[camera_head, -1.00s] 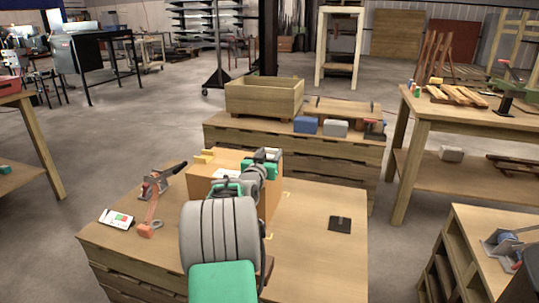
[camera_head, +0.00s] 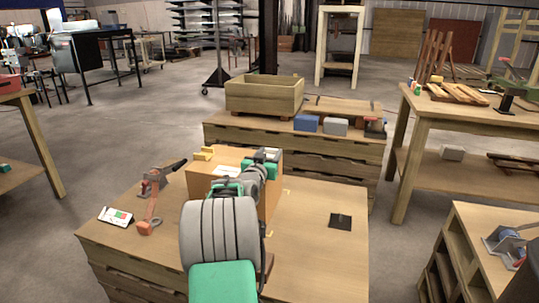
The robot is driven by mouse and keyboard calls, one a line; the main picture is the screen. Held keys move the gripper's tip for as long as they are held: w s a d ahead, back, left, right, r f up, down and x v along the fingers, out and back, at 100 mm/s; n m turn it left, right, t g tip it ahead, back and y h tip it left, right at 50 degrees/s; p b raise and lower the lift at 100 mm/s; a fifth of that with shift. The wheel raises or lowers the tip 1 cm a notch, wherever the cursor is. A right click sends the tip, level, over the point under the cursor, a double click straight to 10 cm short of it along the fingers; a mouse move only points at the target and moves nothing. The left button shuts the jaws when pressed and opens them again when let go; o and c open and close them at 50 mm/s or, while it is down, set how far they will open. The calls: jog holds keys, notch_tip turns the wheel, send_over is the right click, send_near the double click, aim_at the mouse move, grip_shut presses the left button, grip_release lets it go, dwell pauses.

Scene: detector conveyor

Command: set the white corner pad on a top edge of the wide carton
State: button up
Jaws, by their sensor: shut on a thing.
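The wide carton (camera_head: 203,175) is an orange-brown box standing on the wooden work table, partly hidden behind my arm. My gripper (camera_head: 266,157) is at the carton's top right edge, at the end of my grey and green arm. It is shut on a small pale thing, which looks like the white corner pad (camera_head: 271,152). I cannot tell whether the pad touches the carton's edge. A yellow corner piece (camera_head: 204,153) sits at the carton's top left edge. A white label (camera_head: 226,171) lies on the carton's top.
Left of the carton on the table (camera_head: 320,262) are a red tape dispenser (camera_head: 152,192) and a white device (camera_head: 116,216). A black plate (camera_head: 341,221) lies to the right. A bench with a wooden crate (camera_head: 264,97), a blue box (camera_head: 306,123) and a grey box (camera_head: 335,127) stands behind.

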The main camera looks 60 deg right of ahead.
jog(key=shift+f+b, duration=1.45)
jog(key=shift+f, duration=0.15)
jog(key=shift+r+p, duration=0.95)
jog(key=shift+r, duration=1.4)
jog(key=shift+f+b, duration=2.15)
jog(key=shift+f, duration=0.2)
jog(key=shift+r+p, duration=1)
jog(key=shift+r, duration=1.35)
jog(key=shift+f+b, duration=2.05)
jog(key=shift+f, duration=0.3)
